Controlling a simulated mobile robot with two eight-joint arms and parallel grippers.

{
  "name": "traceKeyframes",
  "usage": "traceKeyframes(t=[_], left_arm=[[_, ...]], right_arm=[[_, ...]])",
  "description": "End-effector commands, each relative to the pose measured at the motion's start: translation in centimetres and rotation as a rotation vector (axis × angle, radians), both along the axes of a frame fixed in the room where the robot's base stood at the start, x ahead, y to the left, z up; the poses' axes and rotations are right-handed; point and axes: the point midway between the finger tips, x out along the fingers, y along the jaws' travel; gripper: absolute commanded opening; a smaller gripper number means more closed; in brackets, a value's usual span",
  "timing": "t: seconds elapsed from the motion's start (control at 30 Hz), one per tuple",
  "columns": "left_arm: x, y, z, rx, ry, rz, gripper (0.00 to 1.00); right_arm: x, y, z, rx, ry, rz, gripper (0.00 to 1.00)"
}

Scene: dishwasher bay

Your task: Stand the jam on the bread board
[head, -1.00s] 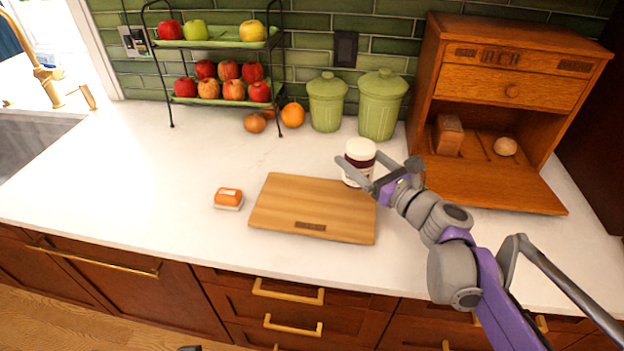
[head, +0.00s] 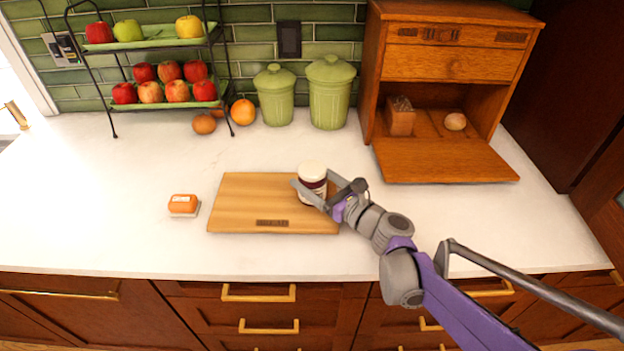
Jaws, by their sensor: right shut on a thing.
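The jam (head: 312,177) is a dark jar with a white lid. It is upright over the right part of the bread board (head: 250,205), a flat wooden board lying on the white counter. My right gripper (head: 322,193) is shut on the jar, reaching it from the lower right with a finger on either side. The jar's base is partly hidden by the fingers, and I cannot tell whether it touches the board. My left gripper is not in view.
An orange-topped block on a small dish (head: 184,205) is left of the board. Behind stand a two-tier fruit rack (head: 160,105), green canisters (head: 329,95) and an open wooden bread box (head: 445,165). The board's left and middle are clear.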

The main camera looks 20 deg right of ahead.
Motion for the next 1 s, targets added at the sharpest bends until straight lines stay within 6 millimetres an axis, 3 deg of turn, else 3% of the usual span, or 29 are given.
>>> traceKeyframes(t=[0.3, 0.33, 0.4, 0.73, 1.0], left_arm=[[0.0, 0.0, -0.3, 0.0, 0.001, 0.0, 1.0], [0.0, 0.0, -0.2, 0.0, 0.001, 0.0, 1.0], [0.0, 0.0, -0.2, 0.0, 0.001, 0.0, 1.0], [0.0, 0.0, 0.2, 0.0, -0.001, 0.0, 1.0], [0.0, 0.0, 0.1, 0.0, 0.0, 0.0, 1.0]], right_arm=[[0.0, 0.0, -0.3, 0.001, 0.0, 0.0, 0.0], [0.0, 0.0, -0.3, 0.0, 0.0, 0.0, 0.85], [0.0, 0.0, -0.2, 0.0, 0.0, 0.0, 0.97], [0.0, 0.0, 0.3, 0.0, -0.001, 0.0, 1.0], [-4.3, -2.4, 0.1, -0.001, 0.0, -0.005, 1.0]])
